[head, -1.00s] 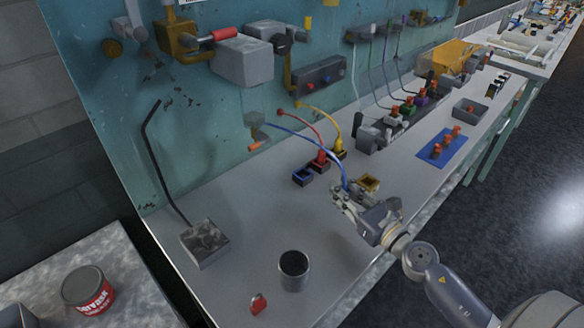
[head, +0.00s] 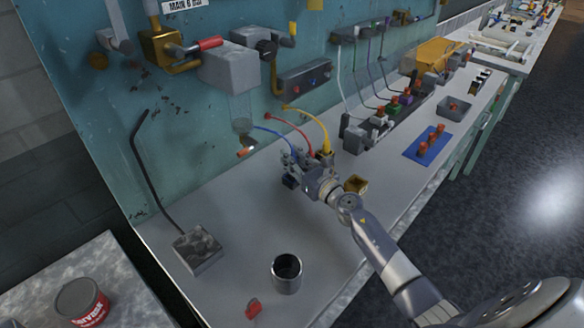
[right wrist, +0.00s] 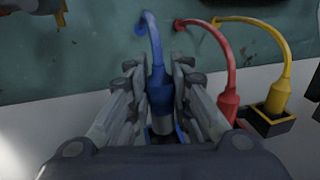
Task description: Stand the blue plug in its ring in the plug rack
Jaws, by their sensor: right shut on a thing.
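My right gripper (head: 291,160) is shut on the blue plug (right wrist: 160,92), whose blue cord (head: 272,131) runs back to the teal wall panel. In the right wrist view the plug is between the fingers (right wrist: 162,85), roughly upright, with its grey lower end over or in the blue-edged ring (right wrist: 182,134). I cannot tell how far it is inside. In the head view the blue ring (head: 290,182) shows just below the gripper, which hides most of the plug. The red plug (right wrist: 229,100) and the yellow plug (right wrist: 277,97) stand beside it, the yellow one in a dark square ring.
An open yellow-brown box (head: 356,185) lies close to my right forearm. A grey cup (head: 287,274), a red object (head: 253,308) and a grey block with a bent rod (head: 197,250) are nearer the front. A blue mat (head: 418,149) with several orange-red pieces lies right.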

